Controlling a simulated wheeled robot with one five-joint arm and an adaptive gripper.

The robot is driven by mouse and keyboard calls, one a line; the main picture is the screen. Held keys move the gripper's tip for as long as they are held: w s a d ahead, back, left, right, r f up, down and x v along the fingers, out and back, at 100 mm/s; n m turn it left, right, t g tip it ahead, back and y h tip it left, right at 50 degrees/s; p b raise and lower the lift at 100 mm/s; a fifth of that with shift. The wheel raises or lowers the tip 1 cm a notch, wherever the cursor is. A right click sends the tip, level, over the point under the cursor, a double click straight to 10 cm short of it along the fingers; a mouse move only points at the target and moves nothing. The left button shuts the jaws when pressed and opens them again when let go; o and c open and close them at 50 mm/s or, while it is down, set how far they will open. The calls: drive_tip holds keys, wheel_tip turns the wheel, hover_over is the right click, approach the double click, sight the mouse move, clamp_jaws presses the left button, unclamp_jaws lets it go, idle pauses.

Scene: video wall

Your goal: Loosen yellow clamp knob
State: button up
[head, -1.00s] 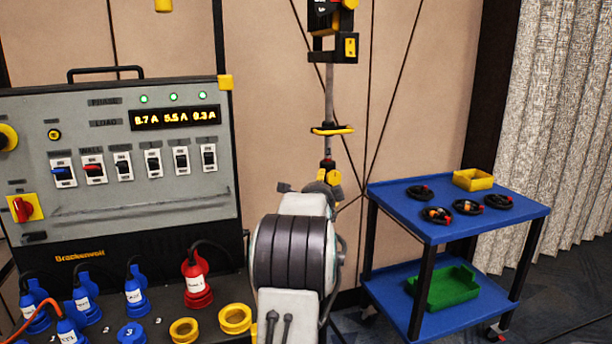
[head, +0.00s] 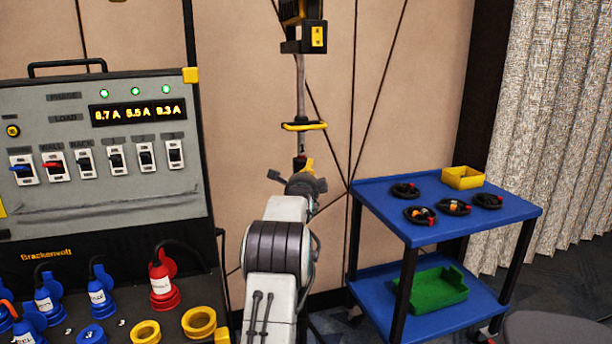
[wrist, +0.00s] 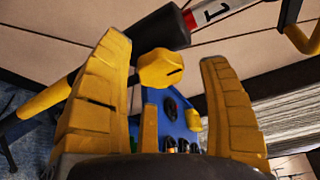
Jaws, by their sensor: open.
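The yellow clamp knob (wrist: 160,70) is a faceted knob with a dark slot, seen in the wrist view just below a dark collar (wrist: 160,32) on a pole. My gripper (wrist: 162,54) is open, its two ridged yellow fingers standing left and right of the knob. Clear gaps show on both sides, and no contact is visible. In the head view my arm reaches toward the lower part of the upright pole (head: 300,85), where my gripper is small and partly hidden behind my wrist; I cannot make out the knob there.
A yellow handle (head: 304,126) sticks out from the pole above my gripper. A power panel (head: 100,215) with switches and plugs stands at left. A blue trolley (head: 400,232) with cables, a yellow bin (head: 463,177) and a green tray (head: 432,290) stands at right.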

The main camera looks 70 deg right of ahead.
drive_tip(key=shift+x, duration=1.15)
drive_tip(key=c, duration=1.2)
drive_tip(key=shift+o, duration=0.2)
drive_tip(key=shift+f, duration=0.1)
